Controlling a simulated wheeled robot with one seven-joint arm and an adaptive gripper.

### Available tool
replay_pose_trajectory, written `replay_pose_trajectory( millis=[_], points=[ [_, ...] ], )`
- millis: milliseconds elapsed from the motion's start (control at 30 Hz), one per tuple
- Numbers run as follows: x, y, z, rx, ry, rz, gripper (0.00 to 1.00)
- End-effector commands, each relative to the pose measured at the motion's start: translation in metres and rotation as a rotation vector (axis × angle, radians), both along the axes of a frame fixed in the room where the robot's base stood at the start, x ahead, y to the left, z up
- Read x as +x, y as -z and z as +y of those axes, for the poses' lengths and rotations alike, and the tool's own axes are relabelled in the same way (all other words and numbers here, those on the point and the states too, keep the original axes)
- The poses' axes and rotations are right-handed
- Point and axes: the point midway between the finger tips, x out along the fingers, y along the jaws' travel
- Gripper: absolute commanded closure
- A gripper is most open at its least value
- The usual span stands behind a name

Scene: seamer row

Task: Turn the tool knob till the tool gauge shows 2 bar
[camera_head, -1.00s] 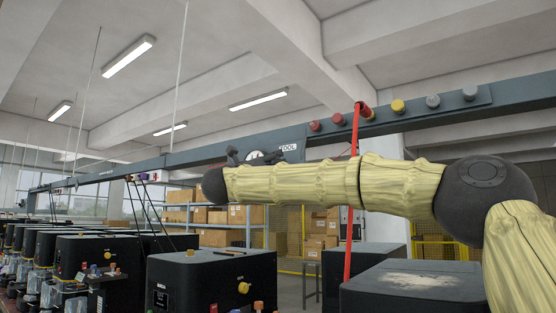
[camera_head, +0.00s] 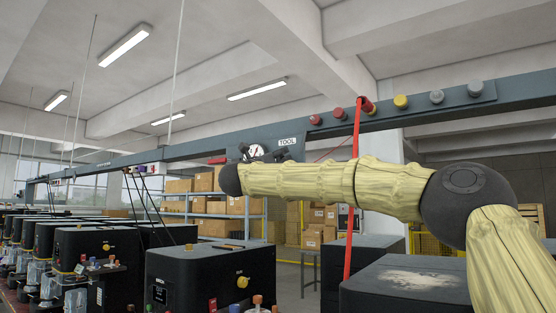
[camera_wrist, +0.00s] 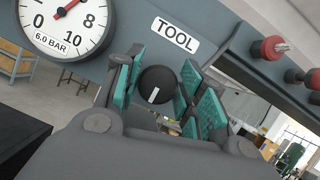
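The black tool knob (camera_wrist: 157,85) with a white mark sits on the grey-blue beam below the TOOL label (camera_wrist: 175,37) in the wrist view. My gripper (camera_wrist: 160,80) has its teal-padded fingers on both sides of the knob. The fingers look open, with narrow gaps beside the knob; contact is not clear. The tool gauge (camera_wrist: 66,25), a white dial, is at the upper left, partly cut off. Its readout says 6.0 BAR, and its red needle points to the upper right. In the head view the gauge (camera_head: 256,150) shows behind my gripper; my wrist hides the knob.
Red knobs (camera_wrist: 272,48) sit farther along the beam to the right. Black machines (camera_head: 210,275) stand below. Shelves with cartons (camera_head: 210,205) are behind.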

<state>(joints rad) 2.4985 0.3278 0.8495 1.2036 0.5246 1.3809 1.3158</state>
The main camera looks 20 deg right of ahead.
Motion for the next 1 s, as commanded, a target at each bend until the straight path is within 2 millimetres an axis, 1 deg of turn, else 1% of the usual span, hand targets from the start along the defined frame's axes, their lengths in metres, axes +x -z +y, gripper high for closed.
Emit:
replay_pose_trajectory(
  millis=[33,100,133,367,567,767,1000],
  points=[
    [0.0004,0.0007,0.0002,-0.001,-0.001,0.001,0.77],
    [0.0004,0.0008,0.0001,0.0,0.001,0.001,0.89],
    [0.0005,0.0008,0.0001,0.0,0.001,0.001,0.92],
    [0.0002,0.0009,-0.0001,-0.007,0.0,0.01,0.92],
    [-0.0004,0.0008,-0.0003,-0.048,0.0,0.062,0.92],
    [-0.0004,0.0005,-0.0013,-0.134,0.001,0.171,0.92],
    [-0.0004,-0.0017,-0.0006,-0.271,0.0,0.348,0.92]
  ],
)
